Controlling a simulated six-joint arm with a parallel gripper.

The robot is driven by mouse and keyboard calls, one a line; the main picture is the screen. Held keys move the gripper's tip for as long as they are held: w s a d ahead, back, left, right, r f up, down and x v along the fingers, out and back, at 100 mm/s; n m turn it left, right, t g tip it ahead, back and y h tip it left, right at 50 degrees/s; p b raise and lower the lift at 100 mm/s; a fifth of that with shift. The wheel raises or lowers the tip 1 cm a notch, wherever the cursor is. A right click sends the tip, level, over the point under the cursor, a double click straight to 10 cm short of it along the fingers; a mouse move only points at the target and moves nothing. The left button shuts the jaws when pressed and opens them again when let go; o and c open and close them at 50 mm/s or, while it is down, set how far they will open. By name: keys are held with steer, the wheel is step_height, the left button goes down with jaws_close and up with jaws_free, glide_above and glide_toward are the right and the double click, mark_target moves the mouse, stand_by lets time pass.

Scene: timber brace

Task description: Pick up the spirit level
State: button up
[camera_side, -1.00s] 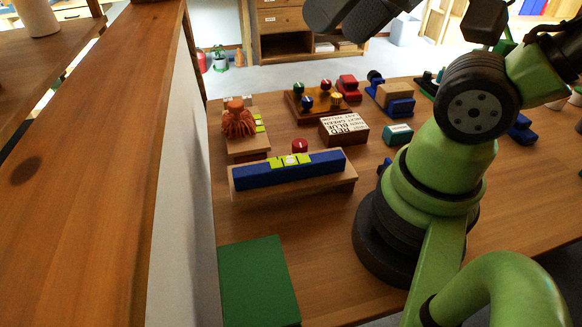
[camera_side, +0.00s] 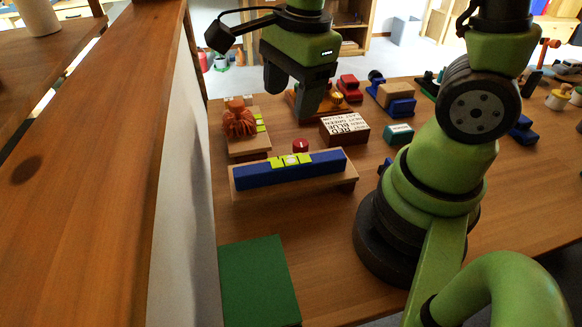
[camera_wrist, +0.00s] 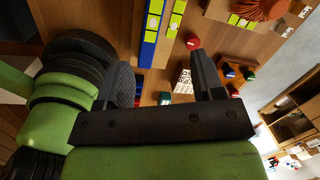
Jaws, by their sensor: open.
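The spirit level is a long blue bar with yellow-green vial sections (camera_side: 315,167), lying on a wooden block (camera_side: 341,178) in the middle of the table in the side view. In the wrist view the blue level (camera_wrist: 147,52) shows at the top. My gripper (camera_side: 297,108) is in the air beyond the level, fingers pointing down, above the rear of the table. In the wrist view its two fingers (camera_wrist: 163,80) are spread apart with nothing between them.
A red knob (camera_side: 300,145) stands just behind the level. A lettered box (camera_side: 343,128) is behind it to the right. An orange coiled thing (camera_side: 238,122) sits on a board at left. A green mat (camera_side: 260,283) lies in front. A wall borders the left.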

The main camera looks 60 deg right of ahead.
mark_target(288, 163)
steer(key=f+m, duration=0.2)
steer(key=f+m+g, duration=0.1)
steer(key=f+m, duration=0.1)
steer(key=shift+w+d+f+g, duration=0.1)
steer(key=shift+w+d+g, duration=0.1)
steer(key=shift+g, duration=0.1)
steer(key=shift+f+m, duration=0.35)
steer(key=shift+m, duration=0.05)
steer(key=shift+a+f, duration=0.15)
steer(key=shift+f, duration=2.25)
steer(key=shift+a+f, duration=0.15)
steer(key=shift+f, duration=2.2)
steer(key=shift+c, duration=0.3)
jaws_close()
steer(key=shift+r, duration=0.15)
